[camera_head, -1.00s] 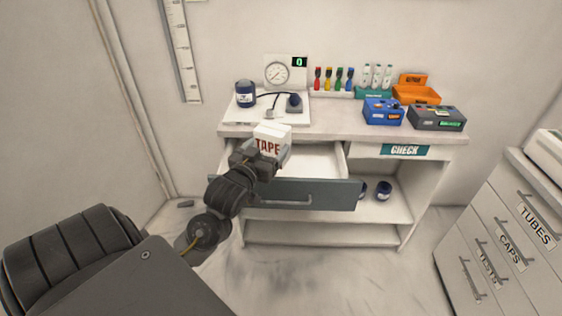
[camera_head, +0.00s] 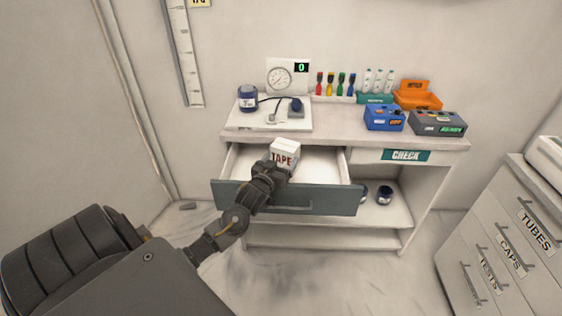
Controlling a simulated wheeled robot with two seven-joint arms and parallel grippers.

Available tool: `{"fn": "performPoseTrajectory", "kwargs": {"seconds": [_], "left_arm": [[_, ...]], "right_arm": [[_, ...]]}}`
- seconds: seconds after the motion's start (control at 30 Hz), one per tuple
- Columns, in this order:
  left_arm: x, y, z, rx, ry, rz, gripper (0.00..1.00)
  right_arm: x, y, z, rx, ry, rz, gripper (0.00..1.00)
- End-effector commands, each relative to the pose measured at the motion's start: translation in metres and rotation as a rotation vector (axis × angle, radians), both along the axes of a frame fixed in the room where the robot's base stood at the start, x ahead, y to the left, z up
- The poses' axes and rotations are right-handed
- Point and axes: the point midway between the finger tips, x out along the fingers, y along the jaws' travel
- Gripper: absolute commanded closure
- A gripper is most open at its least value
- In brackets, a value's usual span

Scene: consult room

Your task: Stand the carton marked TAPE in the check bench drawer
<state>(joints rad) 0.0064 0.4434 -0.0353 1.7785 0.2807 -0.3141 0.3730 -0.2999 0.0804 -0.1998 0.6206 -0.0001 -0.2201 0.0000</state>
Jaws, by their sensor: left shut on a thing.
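The white carton marked TAPE (camera_head: 286,152) is in my left gripper (camera_head: 275,170), which is shut on it. The carton looks upright, with its red TAPE label facing me. It is over the open check bench drawer (camera_head: 325,166), in the drawer's middle. I cannot tell whether its base touches the drawer floor, because the gripper hides its lower part. The drawer is pulled out, with a grey front (camera_head: 335,200) and a pale interior that looks bare around the carton. My right gripper is not in view.
Navy jars (camera_head: 384,193) stand on the shelf below. A labelled cabinet (camera_head: 505,240) stands at right.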

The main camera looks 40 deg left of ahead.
Motion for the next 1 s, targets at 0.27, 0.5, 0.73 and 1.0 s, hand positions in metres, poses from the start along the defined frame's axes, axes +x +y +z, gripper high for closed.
{"fn": "performPoseTrajectory", "kwargs": {"seconds": [0.27, 0.5, 0.73, 1.0], "left_arm": [[0.0, 0.0, -0.008, 0.0, -0.003, 0.0, 0.49], [0.0, 0.0, -0.013, 0.0, -0.003, 0.0, 0.49], [0.0, 0.0, -0.02, 0.0, -0.002, 0.0, 0.49], [0.0, 0.0, -0.021, 0.0, -0.001, 0.0, 0.06]], "right_arm": [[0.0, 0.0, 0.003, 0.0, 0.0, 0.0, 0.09], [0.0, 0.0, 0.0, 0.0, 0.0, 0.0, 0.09], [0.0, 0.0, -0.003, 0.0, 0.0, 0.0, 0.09], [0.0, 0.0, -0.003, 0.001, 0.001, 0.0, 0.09]]}}
